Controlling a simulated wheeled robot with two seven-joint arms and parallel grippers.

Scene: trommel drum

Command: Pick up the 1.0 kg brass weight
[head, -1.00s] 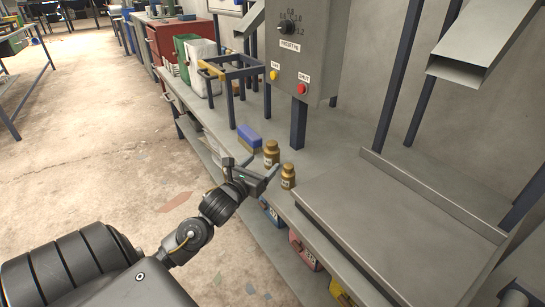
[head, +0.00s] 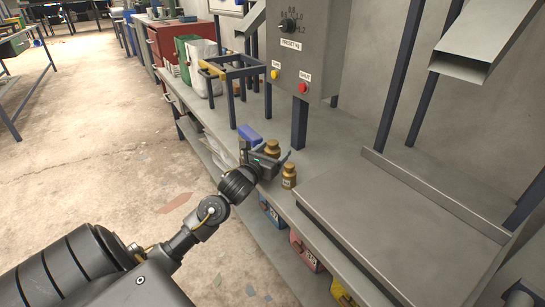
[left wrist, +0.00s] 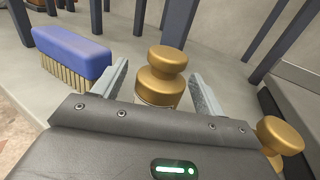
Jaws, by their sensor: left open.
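Two brass weights stand upright on the grey bench. The farther weight (head: 272,147) is partly hidden behind my left gripper in the head view; the nearer weight (head: 288,176) stands closer to the bench's front edge. My left gripper (head: 266,149) is open at the farther weight. In the left wrist view that weight (left wrist: 162,75) is between the open fingers of the gripper (left wrist: 160,85), with its lower part hidden by the gripper body. The nearer weight (left wrist: 281,138) is outside the right finger there. I cannot read the mass on either weight. My right gripper is not in view.
A blue brush (head: 249,134) lies just left of the farther weight, and in the left wrist view it (left wrist: 72,58) is close to the left finger. A control box (head: 300,45) and its post are behind. A raised metal tray (head: 400,235) is at right.

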